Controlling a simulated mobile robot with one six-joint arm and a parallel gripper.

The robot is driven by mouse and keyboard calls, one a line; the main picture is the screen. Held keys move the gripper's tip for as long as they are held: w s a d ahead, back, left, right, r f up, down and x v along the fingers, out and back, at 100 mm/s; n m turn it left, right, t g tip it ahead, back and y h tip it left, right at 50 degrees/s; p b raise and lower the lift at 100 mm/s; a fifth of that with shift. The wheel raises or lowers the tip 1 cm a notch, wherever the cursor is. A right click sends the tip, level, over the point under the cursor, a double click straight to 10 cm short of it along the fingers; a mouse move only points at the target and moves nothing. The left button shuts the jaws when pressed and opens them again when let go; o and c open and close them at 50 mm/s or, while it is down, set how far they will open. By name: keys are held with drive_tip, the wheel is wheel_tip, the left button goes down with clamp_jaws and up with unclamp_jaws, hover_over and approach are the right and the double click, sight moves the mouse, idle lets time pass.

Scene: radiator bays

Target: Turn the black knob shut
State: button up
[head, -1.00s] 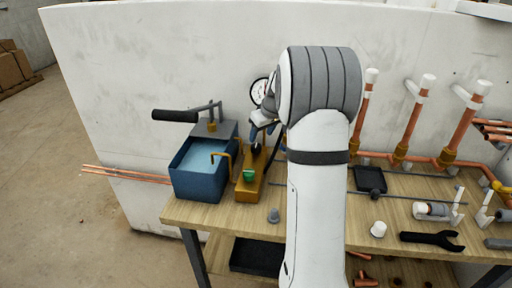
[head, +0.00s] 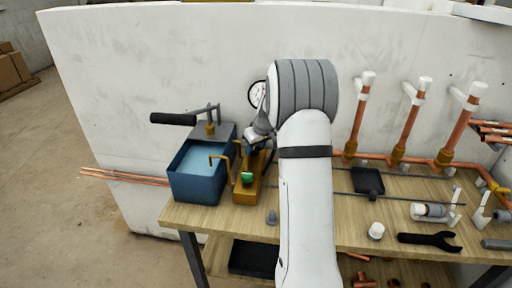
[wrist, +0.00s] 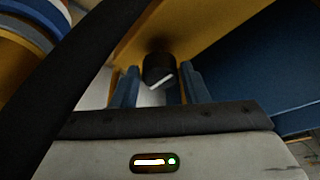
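The black knob (wrist: 158,68) is in the wrist view, with a pale pointer mark on its face. It stands on the yellow block (wrist: 205,30). My gripper (wrist: 160,87) is open, its two blue fingers on either side of the knob's near part; slight gaps seem to show, and I cannot tell about contact. In the head view my gripper (head: 252,148) is low over the yellow block (head: 246,193) and hides the black knob. A green knob (head: 247,178) sits on the block's near end.
A blue water tank (head: 197,187) with a black pump handle (head: 173,119) stands left of the block. A gauge (head: 257,94) is behind my gripper. A black hose (wrist: 85,75) crosses the wrist view close by. Copper risers (head: 405,122) stand to the right.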

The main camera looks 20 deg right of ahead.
drive_tip(key=c, duration=0.6)
drive_tip(key=shift+m, duration=0.3)
drive_tip(key=m+h+p, duration=0.1)
drive_tip(key=m, duration=0.1)
drive_tip(key=shift+a+r+m, duration=0.1)
drive_tip(key=shift+a+m, duration=0.05)
drive_tip(key=shift+m, duration=0.15)
drive_tip(key=m, duration=0.1)
drive_tip(key=m+h, duration=0.1)
drive_tip(key=m, duration=0.1)
drive_tip(key=shift+a+f+m+h+b, duration=0.1)
drive_tip(key=shift+f+m+h+b, duration=0.1)
drive_tip(key=shift+m+h+b, duration=0.15)
drive_tip(key=shift+w+f+m+g+h+b, duration=0.1)
drive_tip(key=shift+m+g+h+b, duration=0.4)
drive_tip(key=shift+m+b, duration=0.75)
drive_tip(key=m+g+h+b, duration=0.1)
drive_tip(key=m+b, duration=0.2)
drive_tip(key=shift+a+m, duration=0.1)
drive_tip(key=shift+m, duration=0.2)
drive_tip(key=m+g+b, duration=0.1)
drive_tip(key=m, duration=0.3)
drive_tip(key=shift+w+m+g+h+b, duration=0.1)
drive_tip(key=shift+m+g+h+b, duration=0.25)
drive_tip(key=shift+m+g+b, duration=0.05)
